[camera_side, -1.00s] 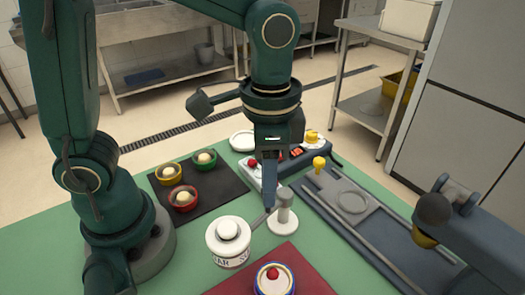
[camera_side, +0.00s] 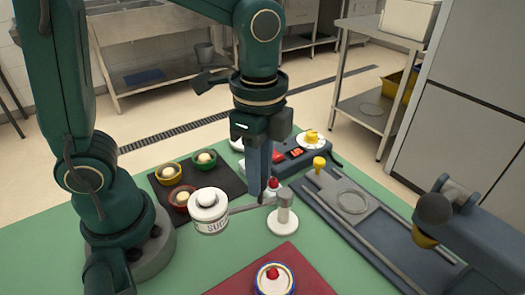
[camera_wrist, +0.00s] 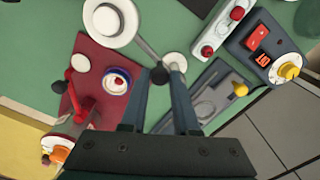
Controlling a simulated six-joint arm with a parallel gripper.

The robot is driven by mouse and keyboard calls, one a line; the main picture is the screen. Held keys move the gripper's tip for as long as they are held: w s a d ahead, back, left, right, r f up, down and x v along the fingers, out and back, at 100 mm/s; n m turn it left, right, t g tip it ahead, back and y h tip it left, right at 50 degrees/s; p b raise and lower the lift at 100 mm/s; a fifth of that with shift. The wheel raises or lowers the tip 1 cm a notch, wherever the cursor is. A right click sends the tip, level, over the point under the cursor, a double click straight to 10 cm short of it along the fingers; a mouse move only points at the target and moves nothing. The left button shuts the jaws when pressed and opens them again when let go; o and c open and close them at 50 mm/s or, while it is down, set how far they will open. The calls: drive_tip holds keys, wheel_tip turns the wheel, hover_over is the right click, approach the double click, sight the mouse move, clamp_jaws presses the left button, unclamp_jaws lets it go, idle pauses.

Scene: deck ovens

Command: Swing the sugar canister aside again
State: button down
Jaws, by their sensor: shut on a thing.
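The white sugar canister (camera_side: 209,213), with a knobbed lid, hangs on a thin grey arm (camera_side: 243,208) that joins a white post (camera_side: 283,216) on a round foot. In the side view it is left of the post, close to the red bowl and partly covering it. In the wrist view the canister (camera_wrist: 110,20) is at the upper left. My gripper (camera_side: 262,195) points down over the arm, between canister and post. In the wrist view its fingers close around a dark knob (camera_wrist: 160,75) on the arm.
Red (camera_side: 181,198), yellow (camera_side: 167,174) and green (camera_side: 204,161) bowls stand on a dark mat (camera_side: 228,180). A blue-rimmed pot (camera_side: 273,282) with a red knob sits on a red mat (camera_side: 308,268) in front. A grey railed tray (camera_side: 375,225) lies to the right.

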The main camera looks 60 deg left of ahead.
idle(0.3)
drive_tip(key=c, duration=0.7)
unclamp_jaws()
drive_tip(key=shift+o, duration=0.2)
drive_tip(key=shift+r, duration=0.1)
drive_tip(key=shift+r, duration=2.5)
drive_tip(key=shift+a+r, duration=0.1)
drive_tip(key=shift+r, duration=0.05)
drive_tip(key=s+a+f+n+t, duration=0.1)
drive_tip(key=s+a+n+t, duration=0.4)
drive_tip(key=n, duration=0.7)
drive_tip(key=shift+f+n+t, duration=0.25)
drive_tip(key=shift+n+t, duration=0.05)
